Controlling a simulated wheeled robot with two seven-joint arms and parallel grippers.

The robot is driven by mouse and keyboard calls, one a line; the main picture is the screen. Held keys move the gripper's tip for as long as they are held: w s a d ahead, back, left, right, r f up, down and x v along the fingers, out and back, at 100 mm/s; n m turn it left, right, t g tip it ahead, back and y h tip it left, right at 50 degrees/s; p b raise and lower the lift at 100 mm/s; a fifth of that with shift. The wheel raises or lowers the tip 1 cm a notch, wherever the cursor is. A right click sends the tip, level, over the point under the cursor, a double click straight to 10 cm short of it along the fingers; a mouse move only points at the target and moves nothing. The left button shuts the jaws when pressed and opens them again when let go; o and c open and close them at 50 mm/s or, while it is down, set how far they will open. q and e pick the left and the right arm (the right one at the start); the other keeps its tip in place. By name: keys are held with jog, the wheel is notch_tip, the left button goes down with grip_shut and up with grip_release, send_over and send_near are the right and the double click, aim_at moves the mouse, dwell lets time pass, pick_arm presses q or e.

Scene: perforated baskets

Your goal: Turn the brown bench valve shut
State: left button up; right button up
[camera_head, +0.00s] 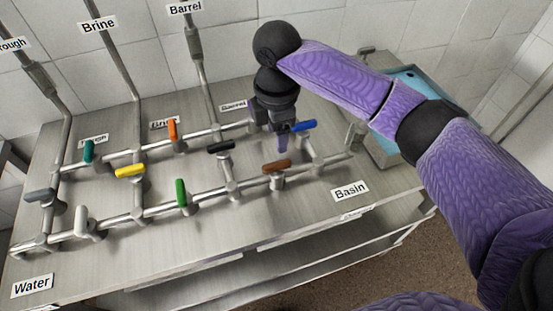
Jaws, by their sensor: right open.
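The brown valve handle (276,166) sits on the front pipe run of the metal bench, left of the Basin label. Its lever lies roughly along the pipe, tilted slightly up to the right. My right gripper (282,147) is open and points down just behind and above the brown handle, with no contact that I can make out. The gripper's body hides part of the back pipe near the blue handle (303,126). My left gripper is not in view.
Close by are a black handle (221,146) to the left and the blue handle to the right. Green, yellow, orange, teal, white and grey handles line the pipes further left. A blue basin (418,88) stands at the back right. The bench front (270,222) is clear.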

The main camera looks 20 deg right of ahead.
aim_at(277, 163)
notch_tip(277, 163, down, 8)
jog(key=shift+b, duration=1.05)
jog(key=shift+f, duration=0.45)
grip_shut()
